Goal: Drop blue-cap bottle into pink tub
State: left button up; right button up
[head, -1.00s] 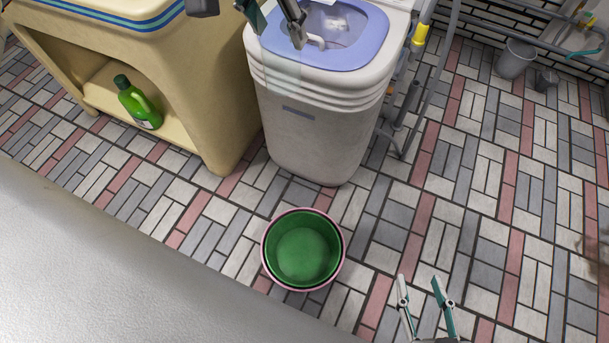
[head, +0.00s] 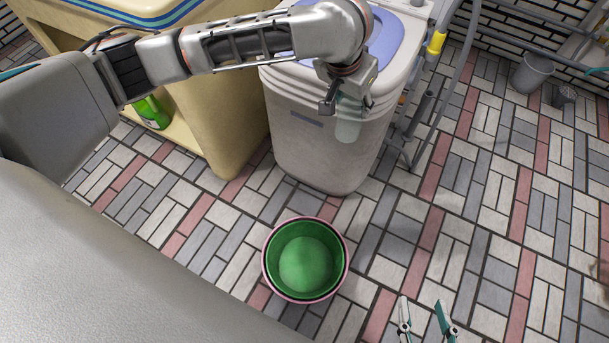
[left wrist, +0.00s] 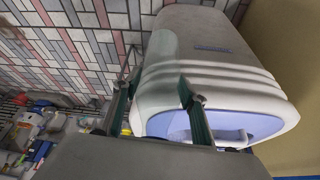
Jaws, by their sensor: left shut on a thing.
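The tub (head: 264,268) stands on the tiled floor. It shows a pink outer rim and a green inside, and it looks empty. My left gripper (head: 345,101) is in front of the washing machine, above and a little right of the tub. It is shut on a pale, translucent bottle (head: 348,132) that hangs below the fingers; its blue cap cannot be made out. My right gripper (head: 425,318) is open and empty at the bottom edge, right of the tub.
The washing machine (head: 318,155) with a lilac top stands behind the tub. A beige cabinet (head: 222,135) is at the left, with a green bottle (head: 152,112) on its shelf. Grey buckets (head: 531,73) stand at the back right. Floor around the tub is clear.

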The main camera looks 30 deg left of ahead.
aim_at(346, 141)
pick_arm(q)
jog(key=f, duration=0.9)
jog(key=s+d+f, duration=0.1)
jog(key=f, duration=0.4)
jog(key=s+f+m+b, duration=0.1)
jog(key=s+f, duration=0.6)
jog(key=f, duration=0.5)
jog(key=s+a+f+m+h+b, duration=0.1)
jog(key=s+f+b, duration=0.1)
jog(key=s+f, duration=0.5)
jog(key=s+a+f+m+b, duration=0.1)
jog(key=s+f, duration=0.6)
jog(key=f, duration=1)
jog(key=shift+s+m+b, duration=0.15)
jog(key=shift+m+b, duration=0.35)
pick_arm(e)
jog(key=a+m, duration=0.2)
jog(key=a, duration=0.1)
jog(key=a+m+y, duration=0.1)
jog(key=a, duration=0.1)
jog(key=shift+s+a+r+m+t, duration=0.1)
jog(key=shift+s+r+m+t, duration=0.05)
jog(key=shift+s+m+t, duration=0.15)
